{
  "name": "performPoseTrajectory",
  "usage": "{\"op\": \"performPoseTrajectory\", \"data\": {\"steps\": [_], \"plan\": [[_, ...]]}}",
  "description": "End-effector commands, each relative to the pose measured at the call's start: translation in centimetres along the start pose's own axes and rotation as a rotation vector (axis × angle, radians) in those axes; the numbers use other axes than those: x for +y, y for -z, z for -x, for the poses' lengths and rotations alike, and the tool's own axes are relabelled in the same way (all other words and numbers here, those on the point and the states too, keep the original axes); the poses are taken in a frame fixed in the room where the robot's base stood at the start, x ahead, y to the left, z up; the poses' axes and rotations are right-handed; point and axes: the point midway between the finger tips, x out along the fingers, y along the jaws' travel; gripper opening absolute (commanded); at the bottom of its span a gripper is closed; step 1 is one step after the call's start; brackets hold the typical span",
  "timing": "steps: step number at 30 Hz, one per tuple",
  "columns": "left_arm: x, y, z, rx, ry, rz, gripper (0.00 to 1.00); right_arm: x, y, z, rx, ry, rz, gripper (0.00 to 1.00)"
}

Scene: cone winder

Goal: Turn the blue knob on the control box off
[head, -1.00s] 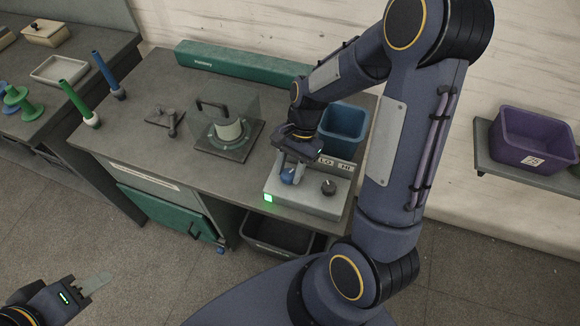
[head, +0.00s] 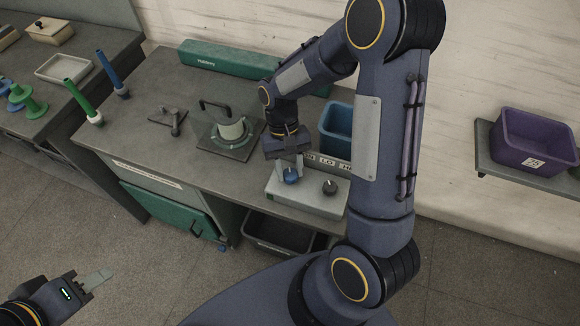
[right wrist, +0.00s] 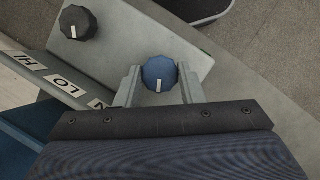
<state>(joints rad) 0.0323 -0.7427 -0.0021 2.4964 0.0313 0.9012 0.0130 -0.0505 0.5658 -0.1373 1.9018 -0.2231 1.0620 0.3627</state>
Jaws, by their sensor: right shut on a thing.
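The control box (head: 305,198) is a light grey box at the front right of the bench. It carries a blue knob (head: 291,176) and a black knob (head: 329,187). My right gripper (head: 290,168) points down over the blue knob. In the right wrist view the blue knob (right wrist: 159,75) sits between the two fingers, which are shut on it. Its white mark points toward the gripper's body, at the picture's bottom.
Behind the box stand a blue bin (head: 337,125) and a label strip reading LO and HI. A clear-guarded fixture (head: 231,131) and a grey handle-like part (head: 172,120) lie left. A black bin (head: 280,235) sits below the bench edge. A purple bin (head: 535,138) is on the right shelf.

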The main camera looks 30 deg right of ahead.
Motion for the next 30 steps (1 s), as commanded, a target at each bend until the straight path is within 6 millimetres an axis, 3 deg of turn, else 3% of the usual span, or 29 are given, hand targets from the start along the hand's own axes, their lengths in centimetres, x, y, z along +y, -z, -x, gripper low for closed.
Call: {"op": "performPoseTrajectory", "data": {"steps": [12,26,27,30], "plan": [[-0.02,-0.02,-0.03,0.0,0.0,0.0,0.36,-0.12,0.04,0.11,0.003,-0.058,0.141,0.12],[-0.01,-0.02,-0.03,0.0,0.0,0.0,0.36,-0.11,0.05,0.12,0.004,-0.063,0.154,0.12],[-0.01,-0.02,-0.03,0.0,0.0,0.0,0.36,-0.11,0.05,0.12,0.004,-0.063,0.154,0.36],[-0.02,-0.02,-0.03,0.0,0.0,0.0,0.36,-0.11,0.04,0.1,0.003,-0.063,0.154,0.49]]}}
